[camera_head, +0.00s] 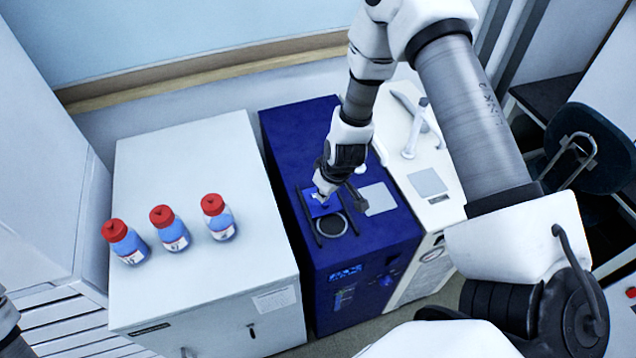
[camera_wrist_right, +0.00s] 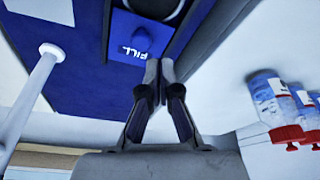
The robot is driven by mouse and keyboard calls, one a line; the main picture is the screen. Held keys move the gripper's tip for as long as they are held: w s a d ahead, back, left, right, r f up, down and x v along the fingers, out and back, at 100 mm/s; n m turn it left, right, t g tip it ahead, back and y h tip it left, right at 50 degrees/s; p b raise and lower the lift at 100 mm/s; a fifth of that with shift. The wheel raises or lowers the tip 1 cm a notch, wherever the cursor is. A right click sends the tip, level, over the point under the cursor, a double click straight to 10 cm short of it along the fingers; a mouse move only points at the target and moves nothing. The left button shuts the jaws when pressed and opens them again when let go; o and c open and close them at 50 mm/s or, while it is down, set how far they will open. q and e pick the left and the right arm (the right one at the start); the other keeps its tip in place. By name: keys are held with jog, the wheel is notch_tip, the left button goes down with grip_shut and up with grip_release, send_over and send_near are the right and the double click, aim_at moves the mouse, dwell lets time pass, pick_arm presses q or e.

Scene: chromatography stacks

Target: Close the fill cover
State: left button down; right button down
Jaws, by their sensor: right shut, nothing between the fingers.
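The fill cover (camera_head: 317,209) is a small bright blue plate on top of the dark blue machine (camera_head: 290,140). It lies between two dark rails, behind the round fill opening (camera_head: 332,225), which is uncovered. In the right wrist view the cover (camera_wrist_right: 124,48) shows the word FILL and a raised knob, with part of the round opening at the top edge. My right gripper (camera_head: 324,193) is shut and empty, with its fingertips (camera_wrist_right: 158,66) at the cover's rear edge. I cannot tell whether they touch it. My left gripper is not in view.
A white cabinet (camera_head: 190,270) at left carries several red-capped bottles of blue liquid (camera_head: 170,229). A white machine (camera_head: 428,183) with an upright post stands right of the blue one. A dark chair (camera_head: 590,150) is at far right.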

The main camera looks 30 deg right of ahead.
notch_tip(320, 180, up, 4)
send_over(315, 199)
jog(key=s, duration=0.1)
jog(key=shift+n+t, duration=0.3)
jog(key=b+x, duration=1)
jog(key=b, duration=0.1)
jog(key=shift+s+d+f+b, duration=0.1)
jog(key=shift+f+b, duration=0.15)
jog(key=shift+b, duration=0.05)
jog(key=shift+s+r+p, duration=0.45)
jog(key=shift+r+p, duration=0.15)
jog(key=shift+p, duration=0.35)
jog(key=shift+s+d+f+p, duration=0.15)
jog(key=shift+s+p, duration=0.2)
jog(key=shift+s, duration=0.15)
jog(key=shift+s+d+f+p, duration=0.2)
jog(key=shift+s+p, duration=0.15)
jog(key=shift+s, duration=0.15)
jog(key=shift+s+d+f, duration=0.1)
jog(key=shift+s+f, duration=0.1)
jog(key=shift+s, duration=0.35)
jog(key=shift+w, duration=0.1)
